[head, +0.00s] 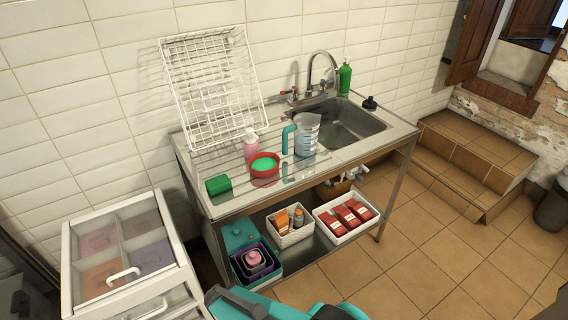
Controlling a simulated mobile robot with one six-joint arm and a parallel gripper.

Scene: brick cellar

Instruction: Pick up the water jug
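The water jug (308,133) is a clear jug with a teal handle on its left side. It stands upright on the metal sink counter (222,208), just left of the basin. Its lower part looks bluish, and faint markings show on its side. Teal and dark parts at the bottom edge appear to be my arm. My gripper's fingers do not show, so its distance from the jug cannot be seen.
A red bowl with green contents (264,168), a pink bottle (250,144) and a green sponge (219,185) stand left of the jug. A faucet (323,68) and basin (345,122) are to its right. A white wire rack (211,87) leans behind. Tiled floor lies at right.

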